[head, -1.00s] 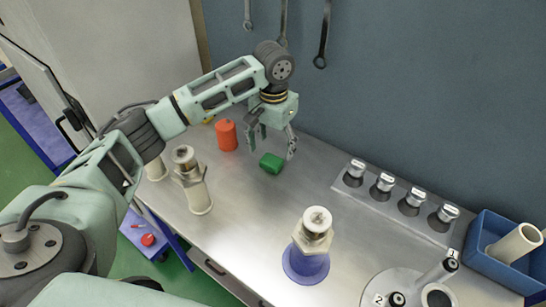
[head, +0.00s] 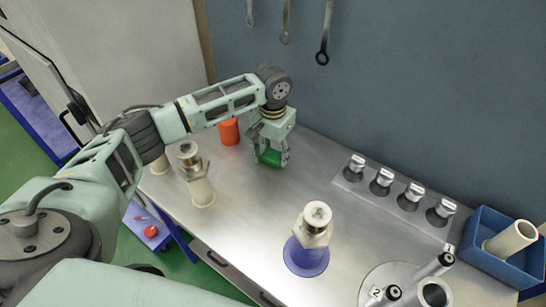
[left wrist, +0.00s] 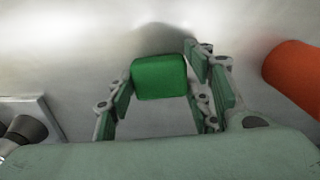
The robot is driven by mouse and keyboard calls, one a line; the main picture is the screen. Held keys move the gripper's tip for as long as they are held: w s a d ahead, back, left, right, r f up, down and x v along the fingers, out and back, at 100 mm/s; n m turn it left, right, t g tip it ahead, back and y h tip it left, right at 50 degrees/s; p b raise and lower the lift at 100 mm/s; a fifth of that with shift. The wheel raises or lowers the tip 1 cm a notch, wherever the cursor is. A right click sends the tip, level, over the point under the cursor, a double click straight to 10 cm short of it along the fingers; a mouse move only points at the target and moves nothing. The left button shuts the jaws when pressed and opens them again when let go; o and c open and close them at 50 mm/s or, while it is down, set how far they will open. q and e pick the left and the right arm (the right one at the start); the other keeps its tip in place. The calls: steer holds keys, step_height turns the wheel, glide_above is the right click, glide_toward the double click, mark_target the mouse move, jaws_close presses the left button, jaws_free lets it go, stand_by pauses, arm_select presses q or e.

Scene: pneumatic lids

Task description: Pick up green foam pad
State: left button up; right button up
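The green foam pad (head: 270,157) is a small block on the metal bench, near the back wall. My left gripper (head: 271,154) points down over it, with one finger on each side. In the left wrist view the pad (left wrist: 159,77) sits between the fingertips of my left gripper (left wrist: 160,75). The fingers look closed against its two sides. The pad appears still at bench level. My right gripper is not in view.
An orange-red cylinder (head: 229,132) stands close to the left gripper. Metal-topped pale posts stand at left (head: 196,175) and on a blue base (head: 306,257). A row of metal-capped fittings (head: 382,182) and a blue bin (head: 503,263) are at right. The bench centre is clear.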

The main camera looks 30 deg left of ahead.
mark_target(277, 155)
arm_select(q)
steer(key=c, duration=0.3)
steer(key=shift+c, duration=0.3)
steer(key=shift+r, duration=0.5)
steer(key=r, duration=0.1)
steer(key=d+r+b, duration=0.1)
steer(key=r, duration=0.1)
steer(key=shift+w+r, duration=0.1)
steer(key=shift+r, duration=0.15)
steer(key=w+d+r+b, duration=0.1)
steer(key=d+r+b, duration=0.1)
steer(key=d+r, duration=0.4)
steer(key=d, duration=0.4)
steer(key=shift+d+r, duration=0.3)
steer(key=shift+d, duration=0.05)
